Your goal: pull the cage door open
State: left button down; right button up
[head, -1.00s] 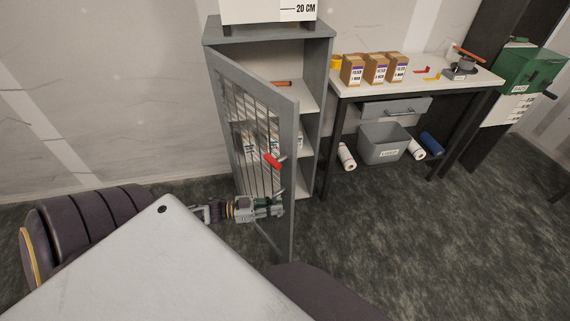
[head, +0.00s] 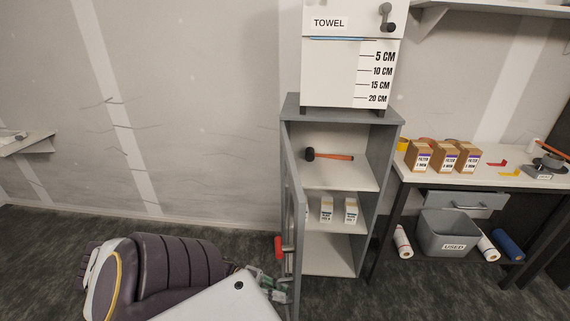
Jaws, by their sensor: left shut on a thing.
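The grey cage door (head: 298,210) stands open at the left side of the grey cabinet (head: 394,125) and is seen almost edge-on, so its mesh barely shows. A red-gripped latch (head: 278,247) sticks out from the door's left side. My left gripper (head: 280,287) is low against the door, below the latch, shut on what appears to be the door handle. The handle itself is mostly hidden by the fingers and the door. My right gripper is not in view.
Inside the cabinet are a hammer (head: 330,156) and small boxes (head: 327,210). A towel dispenser (head: 350,70) stands on top. A bench (head: 525,176) with filter boxes (head: 445,158) stands to the right. A grey bin (head: 447,226) sits beneath it. Floor left of the door is partly free.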

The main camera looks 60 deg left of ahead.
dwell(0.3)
pick_arm(q)
jog(key=c, duration=1.5)
grip_release()
jog(key=shift+o, duration=0.2)
jog(key=v, duration=1.2)
